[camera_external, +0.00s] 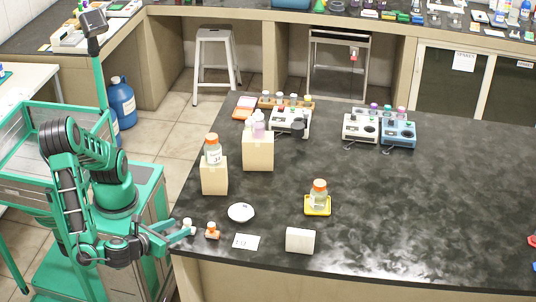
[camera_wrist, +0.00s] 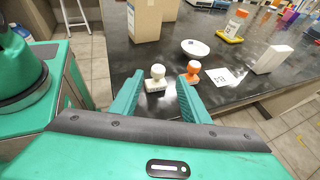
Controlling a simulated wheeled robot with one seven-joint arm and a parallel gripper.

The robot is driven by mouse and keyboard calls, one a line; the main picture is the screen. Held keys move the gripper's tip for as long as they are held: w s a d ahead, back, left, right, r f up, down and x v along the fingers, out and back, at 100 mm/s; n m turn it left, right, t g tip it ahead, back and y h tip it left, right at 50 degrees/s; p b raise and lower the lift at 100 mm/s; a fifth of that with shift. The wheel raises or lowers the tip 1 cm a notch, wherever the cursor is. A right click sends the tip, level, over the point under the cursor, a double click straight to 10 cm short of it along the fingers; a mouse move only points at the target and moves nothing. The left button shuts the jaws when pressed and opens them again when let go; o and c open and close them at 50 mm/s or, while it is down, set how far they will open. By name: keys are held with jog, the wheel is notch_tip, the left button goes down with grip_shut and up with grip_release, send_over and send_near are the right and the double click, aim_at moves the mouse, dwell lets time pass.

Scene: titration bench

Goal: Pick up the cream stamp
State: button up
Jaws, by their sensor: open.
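The cream stamp (camera_wrist: 157,79) stands upright on the dark bench near its front left corner. In the wrist view it shows between my two fingertips, a little ahead of them. In the external view the cream stamp (camera_external: 188,224) is small and close to my fingers, partly hidden by them. My gripper (camera_wrist: 160,88) is open and empty, with one green finger on each side of the stamp's line. In the external view my gripper (camera_external: 181,237) is at the bench's left edge. I cannot tell whether a finger touches the stamp.
An orange stamp (camera_wrist: 193,71) stands just right of the cream one, close to my right finger. A white card (camera_external: 246,241), a white dish (camera_external: 241,212) and a white block (camera_external: 300,240) lie beyond. A cardboard box (camera_external: 214,177) with a bottle (camera_external: 213,150) stands behind.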

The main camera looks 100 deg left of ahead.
aim_at(196, 226)
jog(key=x, duration=1)
jog(key=shift+a+f, duration=0.1)
jog(key=shift+a, duration=0.1)
grip_shut()
